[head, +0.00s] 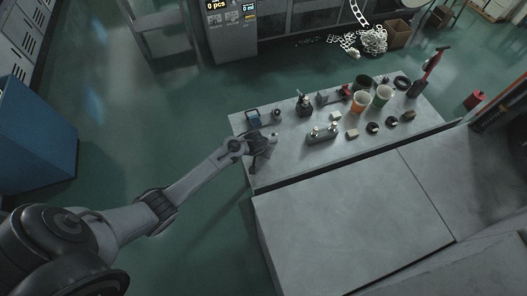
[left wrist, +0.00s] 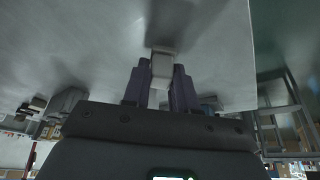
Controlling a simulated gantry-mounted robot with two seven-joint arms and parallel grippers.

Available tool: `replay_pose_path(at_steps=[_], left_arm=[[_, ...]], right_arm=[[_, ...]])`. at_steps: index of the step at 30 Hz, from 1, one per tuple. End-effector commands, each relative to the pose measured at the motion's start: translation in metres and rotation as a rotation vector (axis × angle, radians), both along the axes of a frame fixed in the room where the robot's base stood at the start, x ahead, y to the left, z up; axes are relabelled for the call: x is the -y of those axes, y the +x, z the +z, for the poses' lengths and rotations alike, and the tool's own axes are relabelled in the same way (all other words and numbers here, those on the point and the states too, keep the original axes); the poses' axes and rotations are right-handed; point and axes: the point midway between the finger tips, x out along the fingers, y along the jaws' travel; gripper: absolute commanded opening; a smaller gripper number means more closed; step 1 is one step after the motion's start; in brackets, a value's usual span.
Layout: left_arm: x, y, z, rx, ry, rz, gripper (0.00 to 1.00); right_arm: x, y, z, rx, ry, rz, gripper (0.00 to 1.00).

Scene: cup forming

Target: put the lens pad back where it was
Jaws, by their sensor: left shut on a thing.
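My left gripper (head: 262,143) is over the left end of the grey table, and its fingers are too small there to read. In the left wrist view my left gripper (left wrist: 161,85) is shut on a small pale block, which looks like the lens pad (left wrist: 162,68). The pad sticks out past the fingertips towards the grey tabletop (left wrist: 90,40). I cannot tell whether it touches the table. The fingers hide its sides. In the head view the arm hides it. My right gripper is in neither view.
A blue-screened device (head: 254,119) stands close behind the gripper. A grey fixture (head: 322,136) stands to its right. The table's front left is clear.

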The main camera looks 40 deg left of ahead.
Motion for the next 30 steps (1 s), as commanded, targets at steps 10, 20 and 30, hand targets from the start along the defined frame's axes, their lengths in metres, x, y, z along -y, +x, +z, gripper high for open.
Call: replay_pose_path(at_steps=[10,20,30], left_arm=[[-0.0004,0.0003,-0.003,0.001,0.001,0.001,0.03],[-0.0001,0.0002,-0.0051,0.001,0.0,0.001,0.53],[0.0001,-0.0003,-0.0001,0.001,0.0,0.0,0.53]], right_arm=[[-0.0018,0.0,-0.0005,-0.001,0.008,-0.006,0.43],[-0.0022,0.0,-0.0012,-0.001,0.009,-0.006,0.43],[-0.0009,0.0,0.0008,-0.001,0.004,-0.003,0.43]])
